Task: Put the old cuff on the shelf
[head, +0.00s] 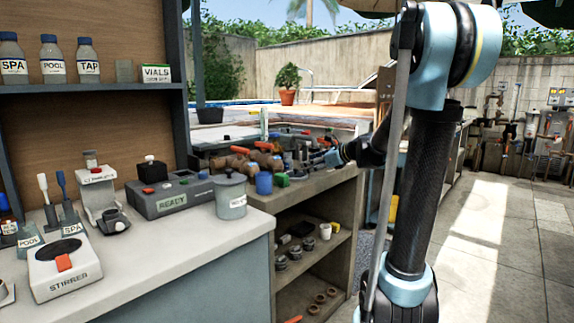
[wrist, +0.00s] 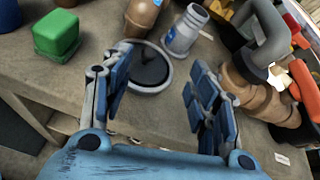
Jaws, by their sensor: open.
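My gripper (wrist: 158,98) is open and empty in the wrist view, its two blue-padded fingers spread above the grey counter (wrist: 70,100). A round grey-rimmed piece with a dark inside (wrist: 150,72) lies just beyond and between the fingertips. A grey sleeve with a blue mark (wrist: 185,32) stands just behind it. I cannot tell for sure which piece is the old cuff. In the head view my gripper (head: 336,157) is low over the cluttered counter. Below that counter, an open shelf unit (head: 312,243) holds small parts on its boards.
Brown pipe fittings with orange handles (wrist: 250,92) sit close to the right finger. A green block (wrist: 57,33) is at the left. In the head view a grey lidded pot (head: 230,197) and a blue cup (head: 264,183) stand near the counter's front. Paved floor is clear at right.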

